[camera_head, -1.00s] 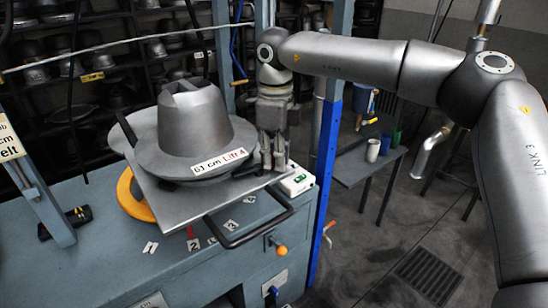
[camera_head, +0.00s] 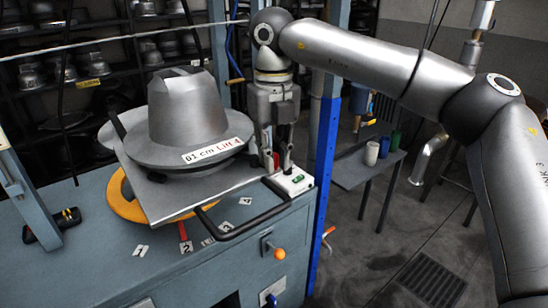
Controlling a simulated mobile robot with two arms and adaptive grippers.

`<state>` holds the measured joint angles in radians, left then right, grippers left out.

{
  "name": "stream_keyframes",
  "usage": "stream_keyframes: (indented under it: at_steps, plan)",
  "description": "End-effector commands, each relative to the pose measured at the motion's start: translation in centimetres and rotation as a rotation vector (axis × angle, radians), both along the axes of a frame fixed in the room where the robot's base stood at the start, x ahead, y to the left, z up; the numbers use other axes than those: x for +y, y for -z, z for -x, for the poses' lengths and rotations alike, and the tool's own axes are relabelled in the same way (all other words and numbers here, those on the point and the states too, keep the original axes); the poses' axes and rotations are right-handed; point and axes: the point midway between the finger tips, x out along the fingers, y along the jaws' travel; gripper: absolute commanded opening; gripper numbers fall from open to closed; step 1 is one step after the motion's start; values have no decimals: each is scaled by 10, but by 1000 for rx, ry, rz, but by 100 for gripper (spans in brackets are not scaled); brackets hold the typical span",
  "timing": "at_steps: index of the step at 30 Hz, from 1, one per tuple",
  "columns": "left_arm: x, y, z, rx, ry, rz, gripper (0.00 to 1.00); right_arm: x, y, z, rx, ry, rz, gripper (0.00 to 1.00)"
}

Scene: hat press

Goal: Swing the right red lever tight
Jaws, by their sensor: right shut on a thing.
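The right red lever (camera_head: 276,160) shows as a small red patch between the fingers of my right gripper (camera_head: 275,165), at the right edge of the metal hat mould plate. My right gripper points down and is shut on it; the fingers hide most of the lever. Another red lever (camera_head: 184,231) stands at the front of the plate, to the left. My left gripper is not in view.
A black bar handle (camera_head: 245,227) sticks out at the plate's front. A white box with a green display (camera_head: 296,181) is close beside my right gripper. A blue post (camera_head: 323,165) stands to the right. An orange ring (camera_head: 124,205) lies under the plate.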

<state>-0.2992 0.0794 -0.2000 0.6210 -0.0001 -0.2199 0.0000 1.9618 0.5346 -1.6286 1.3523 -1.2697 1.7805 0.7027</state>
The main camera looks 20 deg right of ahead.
Motion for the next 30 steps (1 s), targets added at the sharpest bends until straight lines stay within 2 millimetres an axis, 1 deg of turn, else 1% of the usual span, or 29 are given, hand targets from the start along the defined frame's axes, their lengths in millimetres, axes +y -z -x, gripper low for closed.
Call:
stream_keyframes:
  at_steps: [9,23,24,26,30]
  plan:
    - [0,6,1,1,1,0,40,2,-1,3,-2,91,0,0]
    - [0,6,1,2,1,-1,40,3,-2,3,-3,103,0,0]
    - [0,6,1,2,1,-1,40,3,-2,3,-3,103,0,19]
    - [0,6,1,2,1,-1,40,3,-2,3,-2,102,0,27]
    - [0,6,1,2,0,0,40,3,-1,3,-1,102,0,27]
